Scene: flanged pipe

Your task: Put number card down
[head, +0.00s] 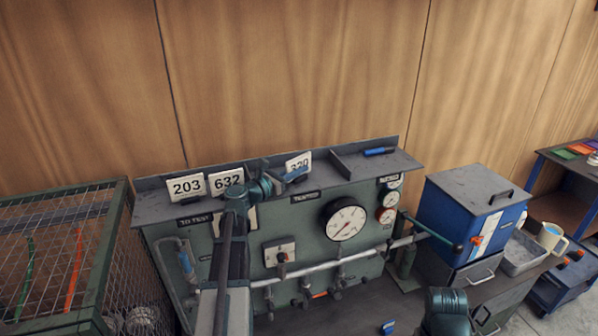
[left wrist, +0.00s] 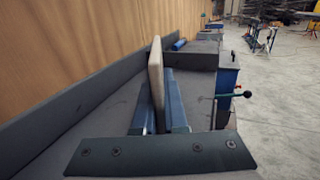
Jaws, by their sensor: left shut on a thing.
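My left gripper (head: 292,176) is shut on a white number card (head: 298,161) over the shelf on top of the panel. The card's number is partly covered and seems to read 320. In the left wrist view the card (left wrist: 156,72) stands upright, edge-on, between the blue fingers of my left gripper (left wrist: 161,100). I cannot tell whether its lower edge touches the shelf. Cards 203 (head: 186,187) and 632 (head: 226,182) stand on the shelf (head: 160,207) to the left. My right gripper is not in view.
A raised back edge (left wrist: 95,85) runs along the shelf. Below are a large gauge (head: 344,222) and pipes. A wire cage (head: 60,250) stands left, a blue box (head: 470,220) right.

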